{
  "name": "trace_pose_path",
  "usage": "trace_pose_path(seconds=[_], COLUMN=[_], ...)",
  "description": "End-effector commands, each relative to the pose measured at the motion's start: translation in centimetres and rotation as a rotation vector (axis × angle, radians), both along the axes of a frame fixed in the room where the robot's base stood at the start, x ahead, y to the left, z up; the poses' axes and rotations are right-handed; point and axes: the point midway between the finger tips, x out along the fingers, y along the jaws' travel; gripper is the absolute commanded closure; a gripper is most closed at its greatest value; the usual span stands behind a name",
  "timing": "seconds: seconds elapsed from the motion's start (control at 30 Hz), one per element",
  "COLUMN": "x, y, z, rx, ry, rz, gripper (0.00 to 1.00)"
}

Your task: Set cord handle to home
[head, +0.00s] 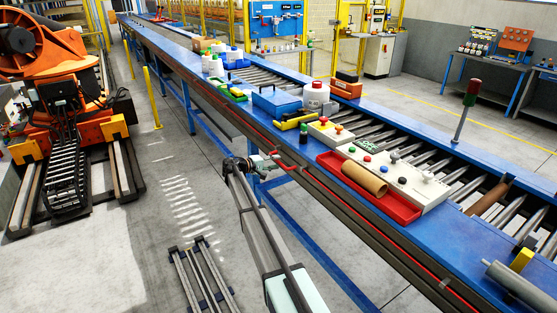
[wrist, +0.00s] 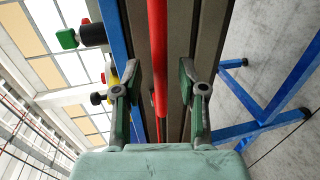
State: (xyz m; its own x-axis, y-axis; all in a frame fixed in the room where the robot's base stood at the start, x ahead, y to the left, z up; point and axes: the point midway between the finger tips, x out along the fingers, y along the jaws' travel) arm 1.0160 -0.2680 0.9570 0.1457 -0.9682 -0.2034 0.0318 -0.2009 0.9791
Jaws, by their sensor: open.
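A red cord (head: 360,222) runs along the near side of the blue conveyor. Near my gripper (head: 272,160) a short red piece (head: 286,166) shows at the conveyor side; I cannot tell whether it is the cord handle. In the wrist view my gripper (wrist: 160,90) is open, with one green-grey finger on each side of a thick red bar (wrist: 158,50). The bar runs lengthwise between the fingers and narrows lower down. The fingers look apart from it. A separate handle shape cannot be made out.
The conveyor's blue edge (head: 340,190) is close to my gripper. A red tray (head: 372,203) with a brown tube (head: 364,178) and a button panel (head: 396,177) stand on it. Blue legs (wrist: 265,120) stand below. The floor on the left is free around a low rack (head: 198,275).

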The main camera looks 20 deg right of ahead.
Motion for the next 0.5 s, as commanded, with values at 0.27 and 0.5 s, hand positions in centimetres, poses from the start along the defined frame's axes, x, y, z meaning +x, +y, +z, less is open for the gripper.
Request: trace_pose_path(seconds=[0.27,0.5], x=[0.4,0.4], y=[-2.2,-2.4], z=[-0.4,-0.5], rx=[0.0,0.0], ry=[0.0,0.0], rz=[0.0,0.0], gripper=[0.59,0.59])
